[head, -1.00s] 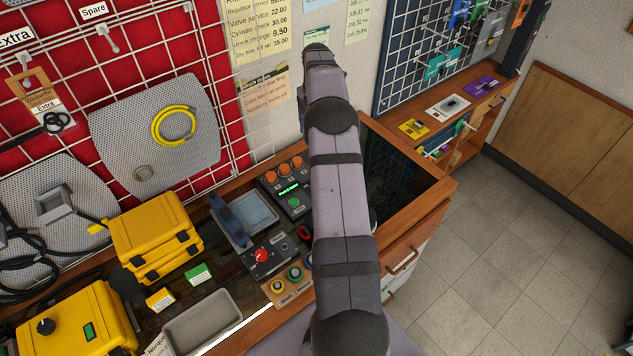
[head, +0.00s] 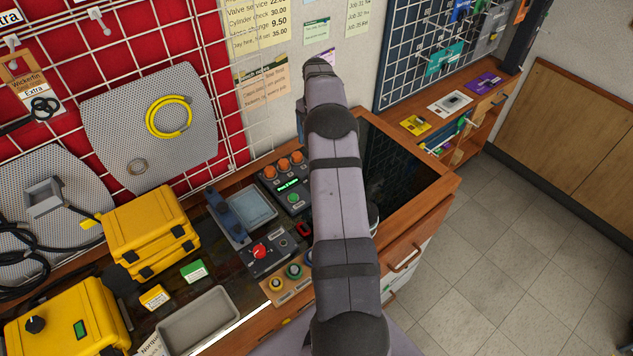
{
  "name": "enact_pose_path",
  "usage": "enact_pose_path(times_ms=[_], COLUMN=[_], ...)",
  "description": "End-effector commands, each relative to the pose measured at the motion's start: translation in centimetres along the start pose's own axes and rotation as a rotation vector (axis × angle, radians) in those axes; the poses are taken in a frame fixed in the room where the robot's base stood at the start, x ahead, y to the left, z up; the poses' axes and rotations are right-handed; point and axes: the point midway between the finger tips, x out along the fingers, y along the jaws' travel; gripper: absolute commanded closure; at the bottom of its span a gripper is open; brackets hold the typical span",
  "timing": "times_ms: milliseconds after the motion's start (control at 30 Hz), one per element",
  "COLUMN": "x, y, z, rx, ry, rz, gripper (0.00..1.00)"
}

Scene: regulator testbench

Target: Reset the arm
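My arm rises through the middle of the head view, from the bottom edge up to a dark rounded joint near the wall papers. It stands in front of the workbench and hides part of it. My gripper does not show; the far end of the arm is out of sight behind the raised links.
On the bench are yellow cases (head: 150,229), a grey tray (head: 199,321), a control box with a red knob (head: 259,251) and a box with orange knobs (head: 284,175). A dark recessed panel (head: 392,167) lies right of my arm. Tiled floor (head: 520,220) at right is clear.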

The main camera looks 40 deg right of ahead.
Motion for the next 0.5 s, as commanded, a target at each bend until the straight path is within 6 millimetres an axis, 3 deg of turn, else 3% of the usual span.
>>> enact_pose_path(times_ms=[33, 200, 500], x=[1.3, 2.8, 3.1], y=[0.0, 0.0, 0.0], z=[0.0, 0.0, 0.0], rx=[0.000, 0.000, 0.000], ry=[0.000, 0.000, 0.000], rz=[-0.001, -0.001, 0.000], gripper=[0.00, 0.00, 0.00])
